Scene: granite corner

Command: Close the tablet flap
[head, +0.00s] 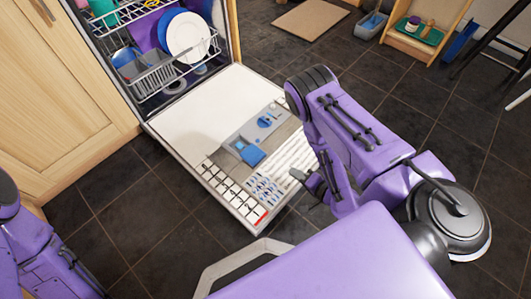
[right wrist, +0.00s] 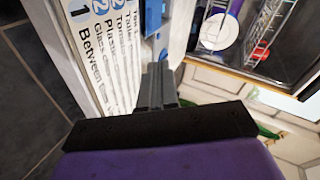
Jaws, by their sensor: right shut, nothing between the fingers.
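The dishwasher door (head: 190,120) is folded down and lies open, its inner face up. A grey dispenser panel (head: 240,136) is set in it. The blue tablet flap (head: 250,153) stands out at the panel's near-left part and looks open; its exact angle is hard to tell. In the right wrist view blue dispenser parts (right wrist: 153,16) show just beyond my fingertips. My right gripper (head: 312,182) is at the door's right side, to the right of the flap and apart from it. Its fingers (right wrist: 158,72) are shut and empty. My left arm shows at lower left, its gripper out of frame.
A round blue cap (head: 265,121) sits on the panel beyond the flap. Printed instructions (right wrist: 100,45) cover part of the door. Racks with a white plate (head: 186,36) stand in the dishwasher. A wooden shelf (head: 428,35) stands at back right. Dark floor tiles are clear around the door.

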